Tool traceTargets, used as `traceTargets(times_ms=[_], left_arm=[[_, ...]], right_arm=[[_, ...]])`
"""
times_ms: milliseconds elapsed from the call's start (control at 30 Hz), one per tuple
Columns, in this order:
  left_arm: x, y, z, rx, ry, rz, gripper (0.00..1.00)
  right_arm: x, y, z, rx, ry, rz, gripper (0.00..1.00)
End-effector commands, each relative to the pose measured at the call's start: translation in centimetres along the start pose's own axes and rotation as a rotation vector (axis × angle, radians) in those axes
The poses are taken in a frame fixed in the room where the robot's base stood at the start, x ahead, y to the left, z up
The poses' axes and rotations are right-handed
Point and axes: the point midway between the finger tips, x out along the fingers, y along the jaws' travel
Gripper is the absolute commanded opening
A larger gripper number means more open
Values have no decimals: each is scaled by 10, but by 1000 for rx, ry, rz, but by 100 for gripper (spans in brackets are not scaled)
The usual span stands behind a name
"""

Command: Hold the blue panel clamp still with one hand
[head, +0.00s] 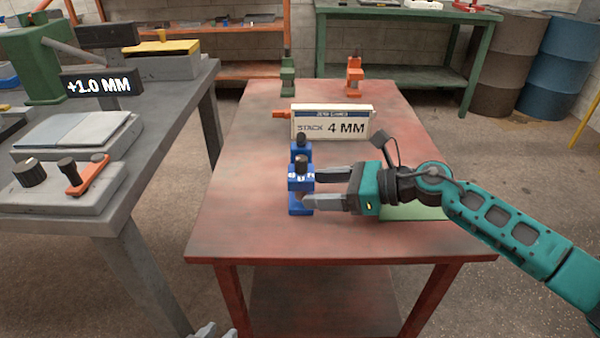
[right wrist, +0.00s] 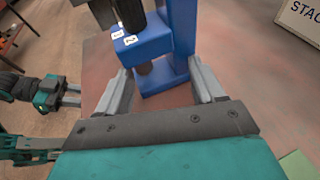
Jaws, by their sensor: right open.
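The blue panel clamp (head: 300,182) stands upright on the red table, left of its middle, with a dark knob on top and white marks on its front. My right gripper (head: 310,188) reaches in from the right and is open. In the right wrist view the blue clamp (right wrist: 150,42) stands between its two grey fingers, (right wrist: 158,88) which lie on either side of it. I cannot tell whether either finger touches it. My left gripper (head: 212,331) shows only its grey fingertips at the bottom edge of the head view. The right wrist view shows it (right wrist: 76,95) with its fingers apart and nothing between.
A white "STACK 4 MM" box (head: 332,122) stands behind the clamp. A green clamp (head: 288,77) and an orange clamp (head: 354,77) stand at the table's far edge. A green sheet (head: 412,213) lies under my right arm. A grey bench (head: 115,205) is at left.

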Motion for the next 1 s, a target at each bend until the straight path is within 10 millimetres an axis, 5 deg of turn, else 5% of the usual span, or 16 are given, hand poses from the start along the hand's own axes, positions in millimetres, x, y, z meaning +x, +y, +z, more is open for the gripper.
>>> traceTargets(times_ms=[300, 667, 1000], left_arm=[[6, -1, 13, 6, -4, 1, 33], [6, -2, 14, 10, -7, 1, 33], [6, -2, 15, 10, -8, 0, 33]], right_arm=[[32, 0, -2, 0, 0, 1, 68], [35, 1, -3, 0, 5, 1, 68], [35, 1, -5, 0, 8, 2, 38]])
